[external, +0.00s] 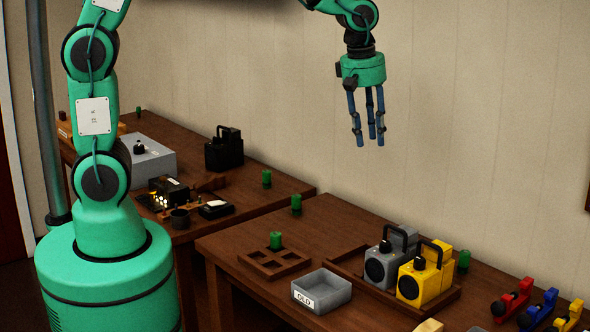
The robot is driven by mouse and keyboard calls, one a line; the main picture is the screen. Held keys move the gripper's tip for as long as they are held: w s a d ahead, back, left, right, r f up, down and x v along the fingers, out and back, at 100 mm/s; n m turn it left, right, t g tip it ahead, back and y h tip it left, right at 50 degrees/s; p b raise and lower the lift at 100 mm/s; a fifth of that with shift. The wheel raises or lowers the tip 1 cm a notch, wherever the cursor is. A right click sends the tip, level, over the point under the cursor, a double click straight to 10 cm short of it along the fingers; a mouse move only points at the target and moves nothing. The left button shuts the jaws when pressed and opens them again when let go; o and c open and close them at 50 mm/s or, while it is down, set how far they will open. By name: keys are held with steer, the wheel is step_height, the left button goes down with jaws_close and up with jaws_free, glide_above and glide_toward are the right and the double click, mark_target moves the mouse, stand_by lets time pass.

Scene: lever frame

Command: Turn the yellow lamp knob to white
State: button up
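The yellow lamp (430,283), a boxy lantern with a black handle and a round dark front, stands upright toward the right of the near table in the external view. It sits in a shallow wooden tray (350,268) beside a similar grey lamp (377,255). Its knob and any color marking are too small to tell. My gripper (367,138) hangs with its blue fingers pointing down, apart and empty. It is in the air above and to the left of the yellow lamp in the picture, touching nothing.
Red, blue and yellow levers (537,308) stand at right. The far table holds a grey box (158,165) and a black lamp (224,150). Several green pegs stand around.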

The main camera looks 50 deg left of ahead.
steer(key=shift+o, duration=0.5)
steer(key=shift+o, duration=0.9)
steer(key=d+f+n, duration=0.4)
steer(key=d+n, duration=0.1)
steer(key=n, duration=0.4)
steer(key=w+d+f+n+g+p, duration=0.1)
steer(key=d+f+n, duration=0.3)
steer(key=n, duration=0.6)
steer(key=d+f+n+p, duration=0.1)
steer(key=d+f+n, duration=0.4)
steer(key=d+n, duration=0.2)
steer(key=n, duration=0.2)
steer(key=shift+w+d+n+y, duration=0.3)
steer(key=shift+d+y, duration=0.1)
steer(key=shift+f, duration=0.1)
